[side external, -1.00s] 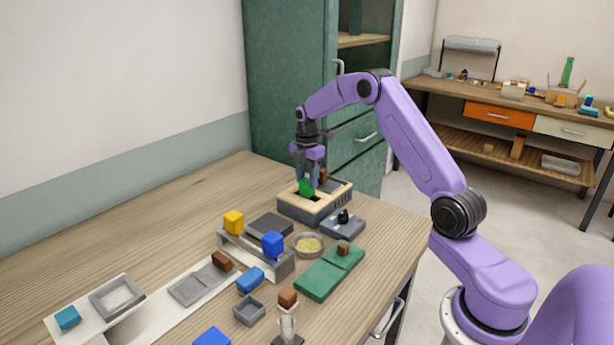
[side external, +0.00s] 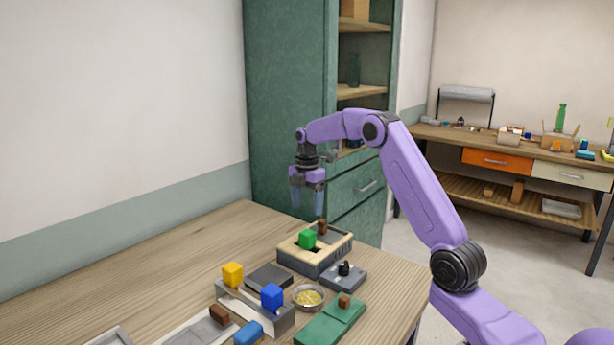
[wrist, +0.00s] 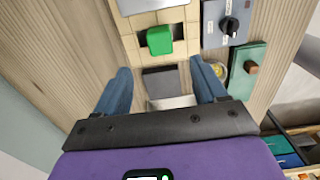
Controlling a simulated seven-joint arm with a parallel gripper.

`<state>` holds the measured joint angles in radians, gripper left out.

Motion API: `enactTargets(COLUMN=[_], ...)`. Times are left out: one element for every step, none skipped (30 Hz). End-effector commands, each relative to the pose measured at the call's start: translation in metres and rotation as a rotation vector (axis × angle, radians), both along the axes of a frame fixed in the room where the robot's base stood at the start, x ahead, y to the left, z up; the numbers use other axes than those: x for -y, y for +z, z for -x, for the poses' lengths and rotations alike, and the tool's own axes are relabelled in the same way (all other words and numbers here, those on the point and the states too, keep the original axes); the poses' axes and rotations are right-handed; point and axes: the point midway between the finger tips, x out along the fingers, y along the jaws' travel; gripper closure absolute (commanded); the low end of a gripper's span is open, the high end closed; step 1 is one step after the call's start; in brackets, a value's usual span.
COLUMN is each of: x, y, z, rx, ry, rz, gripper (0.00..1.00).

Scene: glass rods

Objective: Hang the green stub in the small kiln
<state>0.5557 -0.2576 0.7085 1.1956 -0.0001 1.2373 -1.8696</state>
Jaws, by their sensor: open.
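The green stub (side external: 307,238) sits at the opening of the small kiln (side external: 300,256), a low box with a pale brick top and grey sides. In the wrist view the green stub (wrist: 159,40) is over the dark slot in the kiln's pale bricks (wrist: 138,20). Its lower part is hidden, so I cannot tell how it is held there. My gripper (side external: 308,205) is above the kiln, apart from the stub. Its blue fingers are spread and empty, as the wrist view also shows (wrist: 163,88).
A brown block (side external: 322,227) stands at the kiln's back. A grey control box with a black knob (side external: 344,270) is beside it. In front are a yellow block (side external: 232,274), a blue block (side external: 271,297), a round dish (side external: 308,298) and a green pad (side external: 325,325). The table's left is clear.

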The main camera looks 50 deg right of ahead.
Motion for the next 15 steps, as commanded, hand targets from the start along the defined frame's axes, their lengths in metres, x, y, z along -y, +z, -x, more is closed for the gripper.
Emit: enactTargets(x=[0.0,0.0,0.0,0.0,0.0,0.0,0.0,0.0,0.0,0.0,0.0,0.0,0.0,0.0,0.0], y=[0.012,0.019,0.027,0.033,0.039,0.048,0.053,0.059,0.066,0.069,0.073,0.077,0.08,0.082,0.085], z=[-0.001,-0.001,-0.001,-0.001,-0.001,-0.001,-0.001,-0.001,0.0,0.0,-0.001,0.0,0.0,0.0,0.0], rx=[0.006,0.006,0.004,0.005,0.005,0.005,0.005,0.005,0.005,0.003,0.003,0.002,0.002,0.002,0.001], ry=[0.0,0.0,0.0,0.0,-0.001,-0.001,-0.001,0.0,0.0,0.0,0.0,0.0,0.0,0.0,-0.001], rz=[0.002,0.002,0.001,0.002,0.002,0.002,0.001,0.002,0.001,0.001,0.001,0.001,0.001,0.001,0.0], gripper=[0.29,0.29,0.29,0.29,0.29,0.29,0.29,0.29,0.29,0.29,0.29,0.29,0.29,0.29,0.29])
